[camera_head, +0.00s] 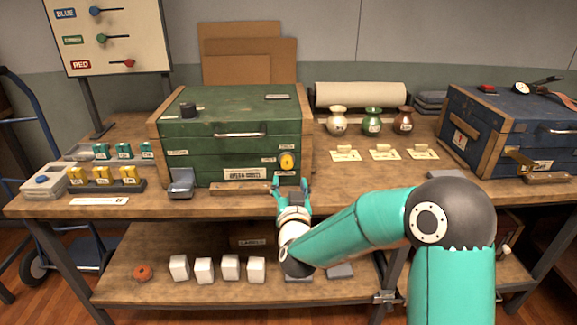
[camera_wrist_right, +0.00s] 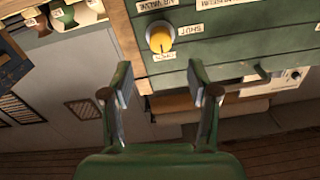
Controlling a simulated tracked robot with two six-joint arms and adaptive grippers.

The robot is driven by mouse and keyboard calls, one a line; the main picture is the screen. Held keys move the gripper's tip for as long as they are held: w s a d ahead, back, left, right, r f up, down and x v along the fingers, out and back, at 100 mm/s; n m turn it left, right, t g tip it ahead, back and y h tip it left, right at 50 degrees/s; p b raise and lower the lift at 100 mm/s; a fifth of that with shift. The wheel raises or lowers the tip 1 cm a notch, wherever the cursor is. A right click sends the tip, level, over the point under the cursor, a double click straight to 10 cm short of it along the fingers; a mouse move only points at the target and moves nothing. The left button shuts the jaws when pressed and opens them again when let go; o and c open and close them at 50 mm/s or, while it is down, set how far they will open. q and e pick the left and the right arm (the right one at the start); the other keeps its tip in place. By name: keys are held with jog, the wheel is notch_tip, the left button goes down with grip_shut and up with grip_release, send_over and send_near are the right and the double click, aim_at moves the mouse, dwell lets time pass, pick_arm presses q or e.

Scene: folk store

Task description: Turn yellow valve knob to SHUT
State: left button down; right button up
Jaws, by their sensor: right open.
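The yellow valve knob (camera_head: 287,160) is on the front of the green chest (camera_head: 235,115), near its right end. In the right wrist view the yellow knob (camera_wrist_right: 160,38) sits on a pale round plate, with small labels around it, one reading SHUT (camera_wrist_right: 184,29). I cannot tell for sure which label the knob points to. My right gripper (camera_head: 291,181) is open and empty, just below and in front of the knob, apart from it. Its two fingers (camera_wrist_right: 159,82) show spread in the wrist view, with the knob beyond their tips. My left gripper is out of view.
Several small vases stand behind at right. A blue chest (camera_head: 510,125) is farther right. The bench between the chests is mostly clear in front.

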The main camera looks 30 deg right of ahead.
aim_at(287, 166)
jog(key=x, duration=0.8)
jog(key=shift+w+d+p, duration=0.2)
jog(key=shift+w+p, duration=0.15)
jog(key=shift+p, duration=0.05)
grip_shut()
